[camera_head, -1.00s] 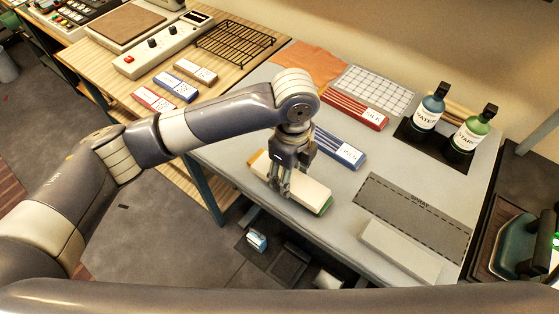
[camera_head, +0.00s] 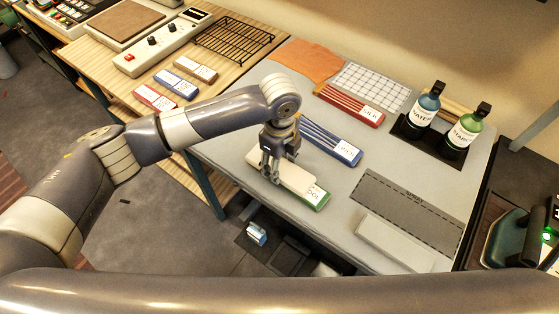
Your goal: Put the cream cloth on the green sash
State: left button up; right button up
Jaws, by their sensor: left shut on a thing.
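The cream cloth (camera_head: 296,180) is a flat pale slab on the near left part of the grey table. My left gripper (camera_head: 271,178) points down and is shut on it towards its left half. The green sash (camera_head: 318,200) is under and beside the cloth; its labelled right end and near green edge show, and the cloth hides the rest. I cannot tell whether the cloth rests on the sash or is held just above it. My right gripper is not in view.
A blue-striped sash (camera_head: 330,143) lies just behind, and a red one (camera_head: 349,104) farther back. A grey spray mat (camera_head: 408,210) and a pale block (camera_head: 400,242) lie to the right. Two bottles (camera_head: 424,112) stand at the back right. The table's front edge is close.

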aim_at(280, 168)
pick_arm(q)
jog(key=o, duration=1)
notch_tip(280, 168, up, 12)
jog(key=b, duration=0.2)
jog(key=shift+r+b, duration=0.15)
jog(key=shift+b, duration=0.25)
jog(key=shift+s, duration=0.1)
